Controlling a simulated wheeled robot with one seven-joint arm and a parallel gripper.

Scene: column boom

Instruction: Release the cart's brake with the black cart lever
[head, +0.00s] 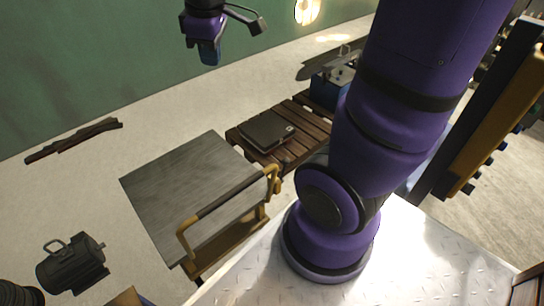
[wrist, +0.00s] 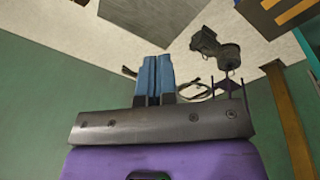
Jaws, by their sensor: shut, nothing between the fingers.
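The cart (head: 190,185) stands left of my arm's base in the head view. It has a flat grey top and a yellow push handle (head: 186,240) with a dark grip bar. I cannot make out the black brake lever for certain in either view. My gripper (head: 209,52) is high at the top of the head view, well away from the cart, near the green wall. Its blue fingers (wrist: 154,76) are shut together and hold nothing.
A wooden pallet (head: 300,120) behind the cart carries a dark flat case (head: 266,131). A blue toolbox (head: 330,90) stands beyond it. A dark motor (head: 72,264) lies on the floor at the lower left, and dark planks (head: 75,140) lie near the wall. Floor between is clear.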

